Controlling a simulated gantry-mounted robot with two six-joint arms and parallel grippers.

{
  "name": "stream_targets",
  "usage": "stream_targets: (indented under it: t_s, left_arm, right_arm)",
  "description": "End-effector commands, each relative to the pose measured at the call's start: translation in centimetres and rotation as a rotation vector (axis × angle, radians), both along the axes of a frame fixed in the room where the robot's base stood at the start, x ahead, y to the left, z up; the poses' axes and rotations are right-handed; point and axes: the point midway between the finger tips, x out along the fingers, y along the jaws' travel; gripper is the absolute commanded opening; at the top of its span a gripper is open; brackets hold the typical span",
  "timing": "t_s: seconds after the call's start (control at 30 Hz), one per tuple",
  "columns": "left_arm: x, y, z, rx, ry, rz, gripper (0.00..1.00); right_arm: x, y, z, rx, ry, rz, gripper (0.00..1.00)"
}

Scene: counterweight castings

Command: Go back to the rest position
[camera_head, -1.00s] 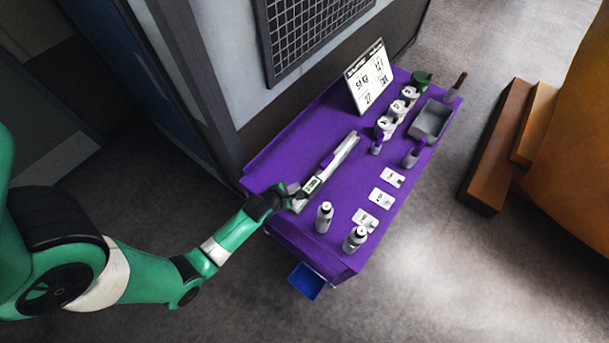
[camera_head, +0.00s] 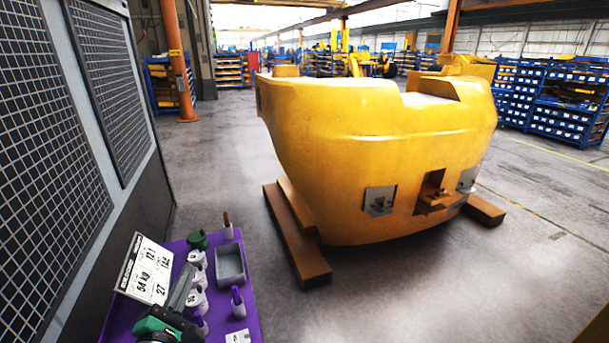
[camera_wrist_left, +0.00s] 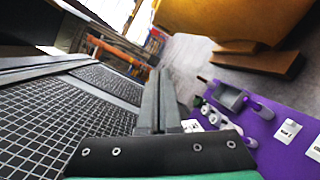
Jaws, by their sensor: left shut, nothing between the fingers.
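My left gripper (camera_head: 187,272) shows at the lower left of the head view, its grey fingers pointing up and its green and black wrist below. It is shut and empty. In the left wrist view the closed fingers (camera_wrist_left: 158,78) stand upright in the middle, above the black mount. I cannot tell the exact height of the gripper above the table. My right gripper is not in view.
A mesh-panelled cabinet (camera_head: 120,90) stands left. A large yellow casting (camera_head: 380,150) rests on wooden beams (camera_head: 297,240). Open floor (camera_head: 440,290) lies to the right.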

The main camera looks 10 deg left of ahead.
Motion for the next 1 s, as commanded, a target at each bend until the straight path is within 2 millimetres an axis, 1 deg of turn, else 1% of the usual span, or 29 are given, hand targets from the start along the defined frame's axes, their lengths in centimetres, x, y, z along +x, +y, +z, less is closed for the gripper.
stream_targets:
  t_s: [0.03, 0.07, 0.1, 0.17, 0.2, 0.27, 0.3, 0.37, 0.4, 0.47, 0.5, 0.53, 0.6, 0.7, 0.8, 1.0]
  left_arm:
    - [0.0, -1.5, 4.7, 0.078, -0.069, -0.023, 0.00]
    - [-0.2, -2.4, 7.3, 0.133, -0.109, -0.033, 0.00]
    - [-0.6, -3.6, 10.6, 0.211, -0.162, -0.041, 0.00]
    - [-1.8, -5.3, 15.6, 0.340, -0.242, -0.040, 0.00]
    - [-2.9, -6.3, 18.8, 0.435, -0.294, -0.028, 0.00]
    - [-4.9, -7.8, 23.6, 0.590, -0.377, 0.006, 0.00]
    - [-6.7, -8.8, 26.6, 0.703, -0.430, 0.043, 0.00]
    - [-9.7, -9.9, 30.8, 0.901, -0.502, 0.135, 0.00]
    - [-11.8, -10.4, 33.0, 1.038, -0.534, 0.212, 0.00]
    - [-14.3, -10.7, 34.9, 1.240, -0.547, 0.341, 0.00]
    - [-15.6, -10.7, 35.6, 1.369, -0.534, 0.426, 0.00]
    - [-16.2, -10.7, 35.7, 1.461, -0.514, 0.481, 0.00]
    - [-17.0, -10.8, 35.8, 1.656, -0.457, 0.594, 0.00]
    - [-16.9, -10.9, 35.7, 1.864, -0.369, 0.699, 0.00]
    - [-16.7, -10.9, 35.5, 1.977, -0.316, 0.759, 0.00]
    - [-16.7, -10.9, 35.5, 2.013, -0.297, 0.780, 0.00]
  right_arm:
    - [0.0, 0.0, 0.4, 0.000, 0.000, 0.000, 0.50]
    - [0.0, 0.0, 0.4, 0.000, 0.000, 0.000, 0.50]
    - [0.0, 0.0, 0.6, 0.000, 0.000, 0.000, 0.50]
    - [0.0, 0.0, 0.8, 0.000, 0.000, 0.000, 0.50]
    - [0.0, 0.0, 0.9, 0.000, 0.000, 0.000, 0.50]
    - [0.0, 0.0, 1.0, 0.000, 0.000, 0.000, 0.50]
    - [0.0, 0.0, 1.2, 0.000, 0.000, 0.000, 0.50]
    - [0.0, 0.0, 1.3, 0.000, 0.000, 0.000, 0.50]
    - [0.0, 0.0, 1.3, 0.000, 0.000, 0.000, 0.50]
    - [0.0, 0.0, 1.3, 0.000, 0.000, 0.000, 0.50]
    - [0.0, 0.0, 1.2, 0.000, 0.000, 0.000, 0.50]
    - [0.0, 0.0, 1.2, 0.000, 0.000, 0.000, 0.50]
    - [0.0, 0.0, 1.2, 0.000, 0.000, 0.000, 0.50]
    - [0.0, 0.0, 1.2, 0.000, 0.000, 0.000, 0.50]
    - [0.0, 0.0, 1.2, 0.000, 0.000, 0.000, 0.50]
    - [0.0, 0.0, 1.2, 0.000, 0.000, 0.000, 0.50]
